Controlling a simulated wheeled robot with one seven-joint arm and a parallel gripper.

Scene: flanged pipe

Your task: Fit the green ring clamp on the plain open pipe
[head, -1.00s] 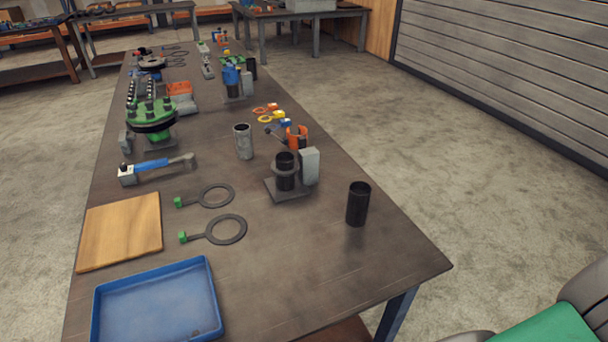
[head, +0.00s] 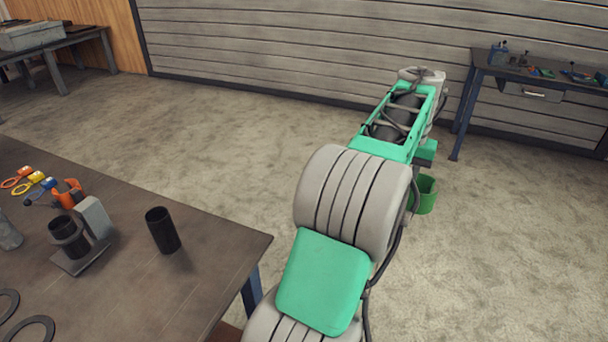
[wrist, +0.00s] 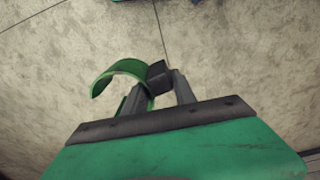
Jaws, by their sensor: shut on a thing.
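My gripper (wrist: 160,95) is shut on the green ring clamp (wrist: 118,72), whose curved band sticks out to the left of the fingers in the wrist view. A dark block sits at the fingertips. In the head view the clamp (head: 425,195) hangs below the end of my arm, over the floor and right of the table. A plain black open pipe (head: 163,231) stands upright on the table near its right corner, well apart from the clamp. Another black pipe (head: 68,236) stands in a holder with a collar and a grey block beside it.
The dark table (head: 130,285) fills the lower left. Orange and yellow parts (head: 35,180), a grey pipe (head: 8,232) and flat dark rings (head: 30,328) lie at its left. A blue-legged bench (head: 540,75) stands at the far right. Open floor lies between.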

